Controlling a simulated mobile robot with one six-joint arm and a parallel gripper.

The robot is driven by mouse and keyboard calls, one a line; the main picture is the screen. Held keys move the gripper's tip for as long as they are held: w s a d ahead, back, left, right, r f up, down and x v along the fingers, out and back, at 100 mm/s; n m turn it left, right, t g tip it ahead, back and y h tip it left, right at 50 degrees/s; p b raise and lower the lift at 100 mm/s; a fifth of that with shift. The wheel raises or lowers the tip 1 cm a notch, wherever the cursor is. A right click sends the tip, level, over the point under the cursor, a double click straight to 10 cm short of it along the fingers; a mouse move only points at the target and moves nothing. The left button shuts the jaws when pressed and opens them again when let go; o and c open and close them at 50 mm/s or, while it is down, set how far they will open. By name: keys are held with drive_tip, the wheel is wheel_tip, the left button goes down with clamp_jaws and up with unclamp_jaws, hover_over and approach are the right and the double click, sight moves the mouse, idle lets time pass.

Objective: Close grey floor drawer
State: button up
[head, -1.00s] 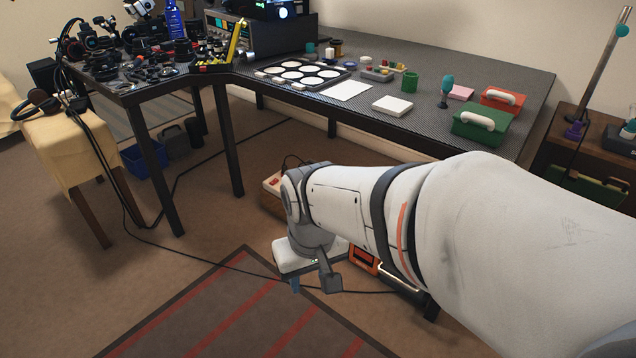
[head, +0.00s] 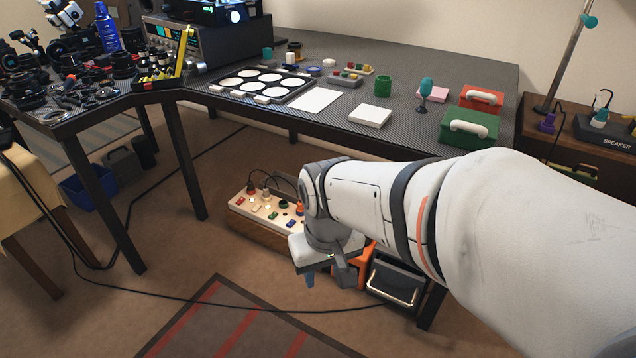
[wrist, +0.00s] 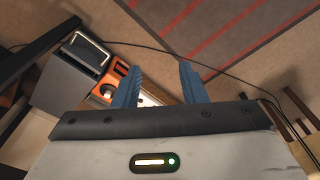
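The grey floor drawer (head: 394,276) is under the bench, just right of my gripper in the head view. Its pale handle (head: 391,297) faces the open floor. In the wrist view the grey drawer unit (wrist: 62,92) is at the left, with a dark front part (wrist: 82,54) and a pale handle bar; it looks pulled out, but I cannot tell how far. My gripper (wrist: 160,80) has its two blue fingers apart with nothing held between them. It hangs low, left of the drawer and apart from its handle. In the head view the wrist hides most of the fingers.
An orange unit (wrist: 107,88) stands between the drawer and a long panel box (head: 265,208) with plugs and switches. The bench leg (head: 431,306) is close right of the drawer. A black cable (head: 240,309) crosses the floor.

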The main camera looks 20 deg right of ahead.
sight(390, 295)
drive_tip(key=w+d+f+n+g+h+b, duration=0.1)
drive_tip(key=w+d+f+n+g+h, duration=0.35)
drive_tip(key=d+f+n, duration=0.35)
drive_tip(key=w+d+f+n+g+h+b, duration=0.1)
drive_tip(key=w+d+f+n+g+h, duration=0.25)
drive_tip(key=w+d+f+n, duration=0.4)
drive_tip(key=w+d+f+n+t+h+b, duration=0.1)
drive_tip(key=d+f+n+t+h, duration=0.25)
drive_tip(key=f+n, duration=0.85)
drive_tip(key=w+d+f+n+t+h, duration=0.15)
drive_tip(key=f+n+h, duration=0.35)
drive_tip(key=f+n, duration=0.75)
drive_tip(key=d+f+m, duration=0.1)
drive_tip(key=d, duration=0.1)
drive_tip(key=s+d+f+m+b, duration=0.1)
drive_tip(key=d+f, duration=0.1)
drive_tip(key=d, duration=0.1)
drive_tip(key=d+f+m+b, duration=0.1)
drive_tip(key=d, duration=0.1)
drive_tip(key=shift+s+d+f+m+t, duration=0.3)
drive_tip(key=shift+s, duration=0.05)
drive_tip(key=shift+c, duration=0.4)
clamp_jaws()
